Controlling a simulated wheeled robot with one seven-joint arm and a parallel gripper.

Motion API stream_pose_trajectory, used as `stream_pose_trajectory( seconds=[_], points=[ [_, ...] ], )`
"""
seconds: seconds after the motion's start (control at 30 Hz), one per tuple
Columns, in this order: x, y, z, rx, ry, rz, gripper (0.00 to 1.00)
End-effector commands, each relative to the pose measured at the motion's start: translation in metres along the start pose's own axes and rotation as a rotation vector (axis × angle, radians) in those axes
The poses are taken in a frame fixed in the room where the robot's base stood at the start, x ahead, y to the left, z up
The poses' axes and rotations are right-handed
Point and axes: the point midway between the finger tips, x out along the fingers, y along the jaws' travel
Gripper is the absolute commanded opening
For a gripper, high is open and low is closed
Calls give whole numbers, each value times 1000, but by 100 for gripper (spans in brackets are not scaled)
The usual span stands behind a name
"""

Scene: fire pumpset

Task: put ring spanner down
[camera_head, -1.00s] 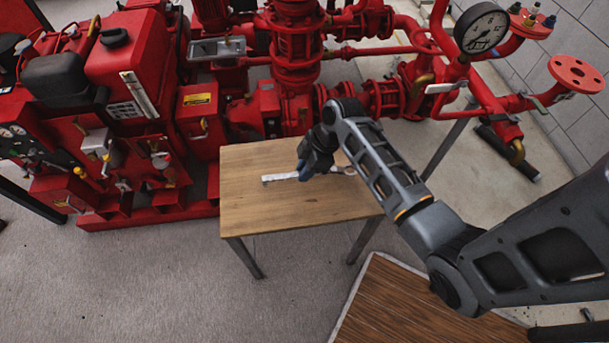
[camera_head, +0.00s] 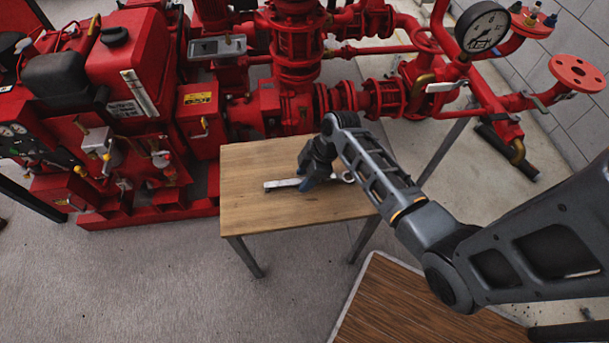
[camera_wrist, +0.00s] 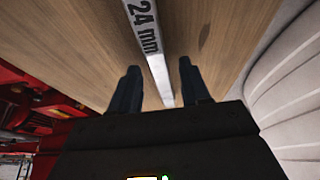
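The ring spanner (camera_head: 282,185) is a long silver tool lying along the wooden table top (camera_head: 250,210), its ring end at the right, partly behind my arm. In the wrist view its bar (camera_wrist: 146,35), marked "24 mm", runs between my fingers. My gripper (camera_head: 307,184) is low over the table at the spanner's middle. In the wrist view my gripper (camera_wrist: 160,85) has its two dark fingers apart, one on each side of the bar, with wood showing in the gaps. The bar appears to rest on the table.
A red fire pumpset (camera_head: 150,80) with pipes stands close behind and left of the table. A pressure gauge (camera_head: 482,30) is at upper right. A brown wooden surface (camera_head: 410,310) is at the front. The table's left and front parts are clear.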

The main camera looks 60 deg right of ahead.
Motion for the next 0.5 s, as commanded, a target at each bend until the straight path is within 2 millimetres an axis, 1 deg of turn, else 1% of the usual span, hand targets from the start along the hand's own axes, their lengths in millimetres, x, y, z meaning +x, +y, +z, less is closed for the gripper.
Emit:
stream_pose_trajectory(
  seconds=[0.27,0.37,0.5],
  points=[
    [-3,0,-1,0,0,0,46],
    [-12,0,0,0,0,1,46],
    [-38,0,0,0,0,3,46]
  ],
)
